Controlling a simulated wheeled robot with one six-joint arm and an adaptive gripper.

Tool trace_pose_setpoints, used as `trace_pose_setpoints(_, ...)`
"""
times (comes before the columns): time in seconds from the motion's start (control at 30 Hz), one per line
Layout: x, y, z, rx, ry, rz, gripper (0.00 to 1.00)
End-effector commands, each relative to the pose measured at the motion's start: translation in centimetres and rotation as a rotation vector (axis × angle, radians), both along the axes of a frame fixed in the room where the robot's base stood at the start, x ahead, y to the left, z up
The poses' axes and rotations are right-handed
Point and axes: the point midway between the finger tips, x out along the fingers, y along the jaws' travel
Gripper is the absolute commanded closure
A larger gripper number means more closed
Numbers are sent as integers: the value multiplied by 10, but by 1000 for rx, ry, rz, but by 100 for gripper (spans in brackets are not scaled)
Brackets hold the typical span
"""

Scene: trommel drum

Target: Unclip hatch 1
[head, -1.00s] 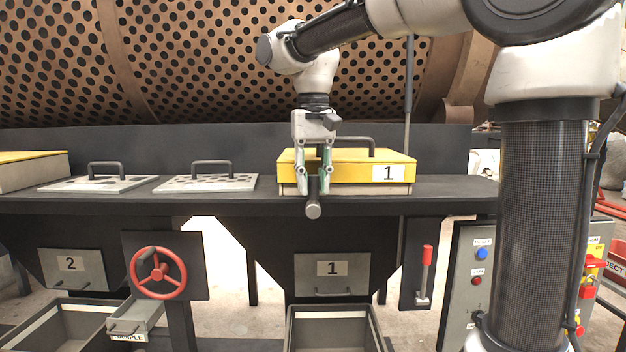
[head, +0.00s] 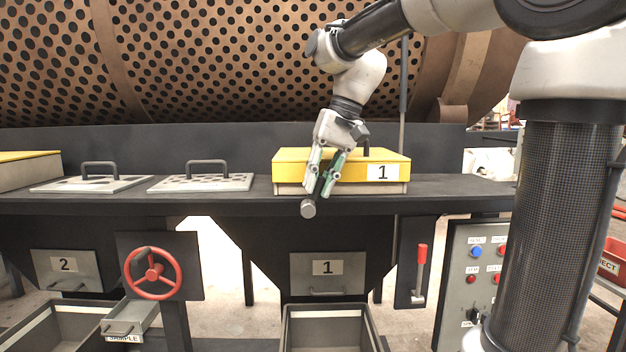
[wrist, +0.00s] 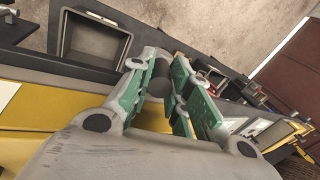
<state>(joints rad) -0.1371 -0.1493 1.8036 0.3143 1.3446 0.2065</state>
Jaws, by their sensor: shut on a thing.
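Hatch 1 is a yellow-topped box lid (head: 290,160) with a white "1" label, lying on the dark bench ledge; its yellow top also shows in the wrist view (wrist: 40,115). A dark clip lever with a round knob end (head: 308,208) sticks out at the hatch's front. My gripper (head: 322,185) is shut on this lever, its green-padded fingers on either side, tilted down in front of the hatch. In the wrist view the dark round lever (wrist: 158,82) sits between the fingers. The lever's base is hidden behind the fingers.
Two perforated plates with handles (head: 200,183) lie left on the ledge (head: 150,203). Below are a red handwheel (head: 153,273), a chute door labelled 1 (head: 328,282), a red-handled lever (head: 422,258) and a button panel (head: 475,280). The drum (head: 200,60) stands behind.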

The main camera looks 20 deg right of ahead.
Motion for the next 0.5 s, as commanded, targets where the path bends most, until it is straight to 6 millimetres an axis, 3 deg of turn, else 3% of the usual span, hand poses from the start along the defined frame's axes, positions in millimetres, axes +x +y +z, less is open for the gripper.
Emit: trace_pose_setpoints(0.5,-3,-11,-5,174,-59,-1,100)
